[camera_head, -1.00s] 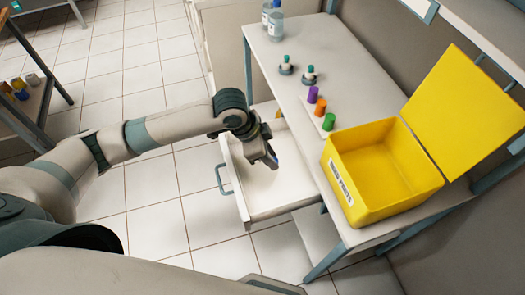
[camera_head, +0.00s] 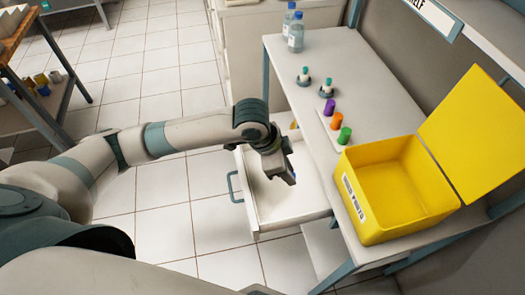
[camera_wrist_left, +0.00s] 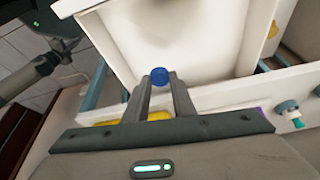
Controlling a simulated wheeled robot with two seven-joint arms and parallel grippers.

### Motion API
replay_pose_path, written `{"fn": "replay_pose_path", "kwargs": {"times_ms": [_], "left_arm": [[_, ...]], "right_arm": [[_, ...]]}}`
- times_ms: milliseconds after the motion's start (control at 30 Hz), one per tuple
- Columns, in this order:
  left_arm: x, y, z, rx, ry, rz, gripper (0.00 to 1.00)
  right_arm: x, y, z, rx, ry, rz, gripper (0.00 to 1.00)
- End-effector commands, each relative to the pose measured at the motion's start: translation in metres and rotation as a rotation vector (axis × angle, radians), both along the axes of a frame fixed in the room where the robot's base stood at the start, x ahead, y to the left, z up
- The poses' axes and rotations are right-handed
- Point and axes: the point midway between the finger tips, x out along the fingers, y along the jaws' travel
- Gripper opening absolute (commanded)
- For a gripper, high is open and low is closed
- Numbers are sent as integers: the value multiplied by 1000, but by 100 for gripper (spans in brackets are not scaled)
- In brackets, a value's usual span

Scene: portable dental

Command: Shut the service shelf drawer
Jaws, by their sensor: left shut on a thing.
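The service shelf drawer (camera_head: 268,222) is white and stands pulled out from under the worktop, with a blue-grey handle (camera_head: 235,187) on its left front. My left gripper (camera_head: 285,176) is over the open drawer, apart from the handle. In the left wrist view, its fingers (camera_wrist_left: 162,88) are shut on a small blue round thing (camera_wrist_left: 158,76). The drawer's pale inside (camera_wrist_left: 165,35) lies beyond them. Whether the blue thing touches the drawer floor cannot be told. My right gripper is out of view.
The white worktop (camera_head: 305,120) holds several colored pieces, two bottles (camera_head: 296,36) and an open yellow bin (camera_head: 395,215). A yellow thing (camera_head: 294,124) shows at the drawer's back. Tiled floor (camera_head: 205,215) left of the drawer is clear.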

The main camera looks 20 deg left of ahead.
Motion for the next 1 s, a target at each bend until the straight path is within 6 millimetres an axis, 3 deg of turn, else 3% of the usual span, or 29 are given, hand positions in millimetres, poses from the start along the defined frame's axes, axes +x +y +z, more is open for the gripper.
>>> {"fn": "replay_pose_path", "kwargs": {"times_ms": [267,600,800,1000], "left_arm": [[21,22,34,1,-7,203,3],[55,74,117,0,-12,714,3],[64,99,158,0,-7,978,3],[67,111,176,2,-3,1103,3]], "right_arm": [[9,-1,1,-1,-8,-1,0],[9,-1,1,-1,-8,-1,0],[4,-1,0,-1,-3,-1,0],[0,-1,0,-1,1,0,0]]}}
